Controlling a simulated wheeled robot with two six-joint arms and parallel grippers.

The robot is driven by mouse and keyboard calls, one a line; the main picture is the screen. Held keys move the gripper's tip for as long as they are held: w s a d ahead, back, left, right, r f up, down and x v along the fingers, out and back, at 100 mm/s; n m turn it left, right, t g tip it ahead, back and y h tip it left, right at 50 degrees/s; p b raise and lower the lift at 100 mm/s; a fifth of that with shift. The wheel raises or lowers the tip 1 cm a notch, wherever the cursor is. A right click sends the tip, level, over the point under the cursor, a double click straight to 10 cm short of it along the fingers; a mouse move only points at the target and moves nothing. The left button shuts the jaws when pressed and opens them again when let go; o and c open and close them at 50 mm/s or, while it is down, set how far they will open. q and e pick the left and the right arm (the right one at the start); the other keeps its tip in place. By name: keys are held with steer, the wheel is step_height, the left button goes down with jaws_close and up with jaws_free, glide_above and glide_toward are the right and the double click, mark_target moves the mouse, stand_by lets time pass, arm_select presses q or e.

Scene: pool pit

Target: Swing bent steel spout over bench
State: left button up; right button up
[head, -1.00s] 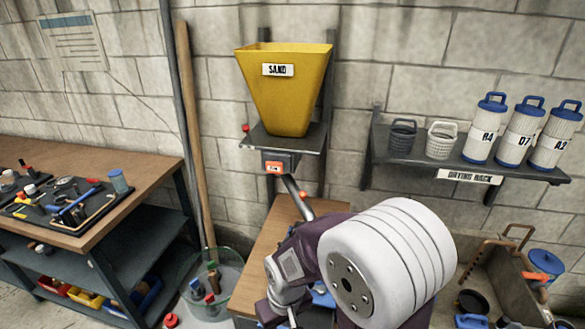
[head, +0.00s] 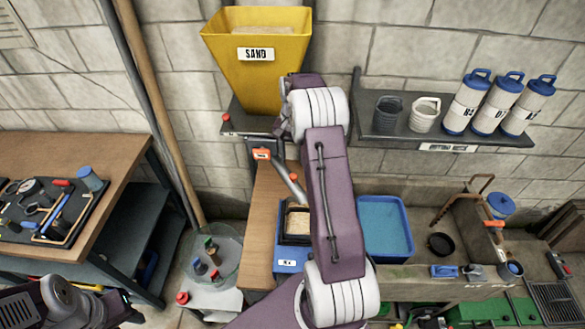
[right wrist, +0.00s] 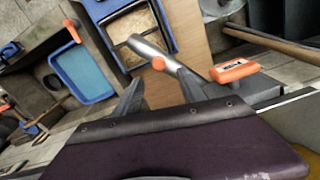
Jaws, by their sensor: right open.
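The bent steel spout (head: 288,183) is a grey tube with an orange knob, below the yellow sand hopper (head: 256,75) and above the wooden bench (head: 262,225). My right arm reaches up in front of it in the head view, and its fingers are hidden there. In the right wrist view my right gripper (right wrist: 160,93) is open and empty, with the spout (right wrist: 182,72) just past its fingertips. I cannot tell whether they touch. Part of my left arm shows at the lower left of the head view, its fingers out of sight.
An orange labelled tab (head: 262,154) sits under the hopper shelf, beside the spout. A blue-framed box (head: 290,254) and a blue tray (head: 385,225) stand near the bench. A drying rack (head: 440,138) with canisters is on the right wall. A tool bench (head: 120,150) is at left.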

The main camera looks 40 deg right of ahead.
mark_target(293, 176)
steer(key=f, duration=0.2)
steer(key=f+p, duration=0.1)
steer(key=f, duration=0.2)
steer(key=f+p, duration=0.1)
steer(key=f, duration=0.1)
steer(key=shift+s+f, duration=0.15)
steer(key=shift+s, duration=0.1)
steer(key=shift+w+f, duration=0.15)
steer(key=shift+f, duration=0.3)
jaws_close()
stand_by(0.6)
